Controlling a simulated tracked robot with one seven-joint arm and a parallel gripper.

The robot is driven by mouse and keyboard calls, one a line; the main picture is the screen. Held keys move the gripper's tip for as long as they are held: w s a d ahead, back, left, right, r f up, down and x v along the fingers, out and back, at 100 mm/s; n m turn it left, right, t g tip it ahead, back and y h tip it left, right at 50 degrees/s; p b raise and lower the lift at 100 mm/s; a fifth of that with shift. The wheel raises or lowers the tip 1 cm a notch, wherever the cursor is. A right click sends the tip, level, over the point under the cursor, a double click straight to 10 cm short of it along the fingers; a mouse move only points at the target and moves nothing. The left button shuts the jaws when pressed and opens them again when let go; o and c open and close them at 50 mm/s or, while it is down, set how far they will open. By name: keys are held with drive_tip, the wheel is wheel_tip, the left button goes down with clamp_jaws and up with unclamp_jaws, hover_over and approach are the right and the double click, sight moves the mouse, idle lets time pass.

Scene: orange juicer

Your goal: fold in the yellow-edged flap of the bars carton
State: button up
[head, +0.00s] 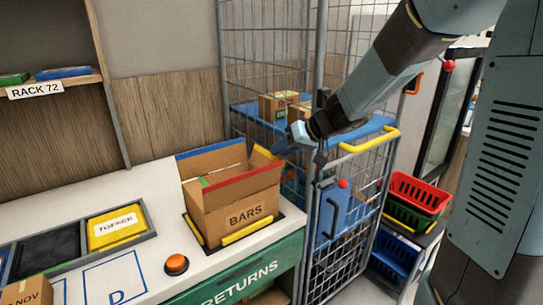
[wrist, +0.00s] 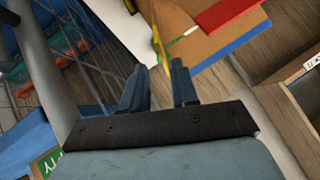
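The bars carton (head: 222,211) stands open on the white counter with its top flaps up. Its yellow-edged flap (head: 263,154) stands at the carton's right side and leans outward. In the wrist view the yellow edge (wrist: 158,45) runs down toward the space between my fingertips. My gripper (head: 283,146) is just right of this flap, beside the wire cage. In the wrist view my gripper (wrist: 158,68) has its two fingers apart, with nothing clearly held. I cannot tell whether a finger touches the flap.
The carton's red-edged flap (head: 236,182) is at the front, its blue-edged flap (head: 210,148) at the back. A wire cage (head: 262,55) with small cartons (head: 275,106) stands close on the right.

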sight(269, 153)
drive_tip(key=shift+r+x, duration=0.2)
drive_tip(key=shift+x, duration=2.65)
drive_tip(key=shift+w+a, duration=0.1)
drive_tip(key=shift+a, duration=0.05)
drive_tip(key=shift+c, duration=0.2)
clamp_jaws()
